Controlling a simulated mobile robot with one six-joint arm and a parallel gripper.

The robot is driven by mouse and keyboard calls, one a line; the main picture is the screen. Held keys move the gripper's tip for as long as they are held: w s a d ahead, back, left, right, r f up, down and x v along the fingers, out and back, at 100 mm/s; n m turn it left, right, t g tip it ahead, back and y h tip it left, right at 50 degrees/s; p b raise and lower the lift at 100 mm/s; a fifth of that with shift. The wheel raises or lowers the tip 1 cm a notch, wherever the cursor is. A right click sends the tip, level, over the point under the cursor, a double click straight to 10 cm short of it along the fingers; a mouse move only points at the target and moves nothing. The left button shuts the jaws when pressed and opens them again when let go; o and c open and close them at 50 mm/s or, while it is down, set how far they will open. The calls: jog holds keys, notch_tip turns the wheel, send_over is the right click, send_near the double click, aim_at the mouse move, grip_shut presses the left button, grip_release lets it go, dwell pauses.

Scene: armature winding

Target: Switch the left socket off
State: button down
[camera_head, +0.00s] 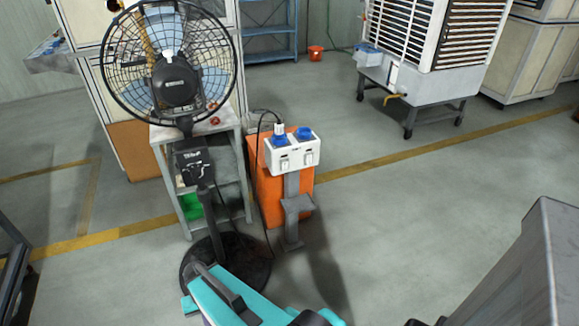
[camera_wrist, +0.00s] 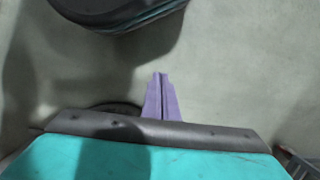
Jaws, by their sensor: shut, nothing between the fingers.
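A white double socket box (camera_head: 292,155) stands on a grey post (camera_head: 291,205) near the middle of the head view. Its left socket (camera_head: 280,141) is blue with a plug (camera_head: 279,129) and a black cord in it. Its right socket (camera_head: 304,133) is blue and empty. A small switch sits on the front below each socket; the left switch (camera_head: 284,165) is too small to tell its position. My gripper (camera_wrist: 161,78) shows in the wrist view with its purple fingers together and empty, over bare floor. The socket box is not in the wrist view.
A black pedestal fan (camera_head: 176,80) stands left of the socket box, its round base (camera_head: 224,262) near my arm. An orange box (camera_head: 262,185) is behind the post. A white air cooler (camera_head: 430,40) stands at the back right. The floor right of the post is clear.

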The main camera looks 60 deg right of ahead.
jog(key=w+d+r+m+t+h+b, duration=0.1)
jog(key=w+d+r+m+t, duration=0.3)
jog(key=d, duration=0.6)
jog(key=w+d+r+m+t+b, duration=0.1)
jog(key=w+d+r+m, duration=0.15)
jog(key=d+r, duration=0.45)
jog(key=w+d+r+m+t+h+b, duration=0.1)
jog(key=w+d+r+m+t, duration=0.2)
jog(key=d, duration=0.9)
jog(key=s+d+r+m+h, duration=0.2)
jog(key=s+d+r+m, duration=0.1)
jog(key=d, duration=0.5)
jog(key=s+d+r+m+t+h+b, duration=0.1)
jog(key=s+d+r+m+h, duration=0.1)
jog(key=s+d+r, duration=0.3)
jog(key=s+d+r+m+h+b, duration=0.1)
jog(key=s+d+r+m, duration=0.3)
jog(key=d+r, duration=0.5)
jog(key=d+h, duration=0.1)
jog(key=d, duration=0.2)
jog(key=shift+s+r+t, duration=0.15)
jog(key=shift+s+t, duration=0.15)
jog(key=shift+s, duration=0.05)
send_near(285, 164)
jog(key=shift+p+x, duration=0.3)
jog(key=shift+x, duration=2.45)
jog(key=shift+s, duration=0.15)
